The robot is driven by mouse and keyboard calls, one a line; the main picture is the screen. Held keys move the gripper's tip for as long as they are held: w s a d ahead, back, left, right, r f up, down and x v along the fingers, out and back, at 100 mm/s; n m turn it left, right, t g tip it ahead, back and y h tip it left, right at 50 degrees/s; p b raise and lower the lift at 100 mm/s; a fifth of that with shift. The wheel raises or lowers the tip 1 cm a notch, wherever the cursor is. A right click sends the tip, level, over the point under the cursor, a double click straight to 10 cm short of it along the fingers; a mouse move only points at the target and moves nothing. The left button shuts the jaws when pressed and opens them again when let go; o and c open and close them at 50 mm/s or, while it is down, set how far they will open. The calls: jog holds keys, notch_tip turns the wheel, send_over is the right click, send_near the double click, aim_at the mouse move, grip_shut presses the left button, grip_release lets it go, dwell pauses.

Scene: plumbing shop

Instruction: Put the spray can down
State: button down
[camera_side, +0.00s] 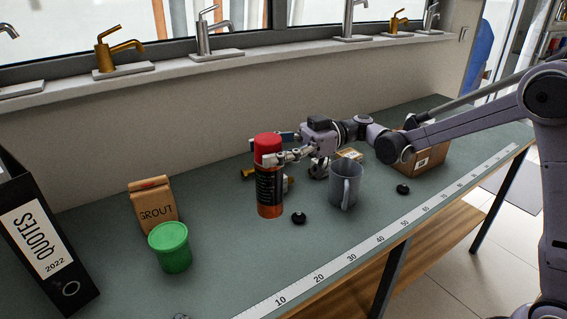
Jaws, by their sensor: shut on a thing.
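The spray can (268,187) is upright, with a red cap, a black label and an orange-red base. It stands at or just above the green bench top; I cannot tell whether its base touches. My gripper (270,149) comes in from the right and is shut on the can's upper part, just below and around the cap. One finger passes in front of the can, and the other shows behind it. The can hides part of a brass fitting behind it.
A grey mug (346,186) and a black knob (299,218) are right of the can. A green tub (171,249), a grout bag (153,203) and a black binder (45,240) stand left. A cardboard box (424,158) sits behind, right. A ruler strip (352,254) lines the front edge.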

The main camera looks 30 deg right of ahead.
jog(key=s+d+n+g, duration=0.3)
jog(key=s+d+g, duration=0.1)
jog(key=s+g, duration=0.15)
jog(key=a+f, duration=1.1)
jog(key=shift+s+a+n, duration=0.15)
jog(key=shift+s+n, duration=0.15)
jog(key=shift+f, duration=0.15)
jog(key=c, duration=0.6)
grip_release()
jog(key=shift+o, duration=0.2)
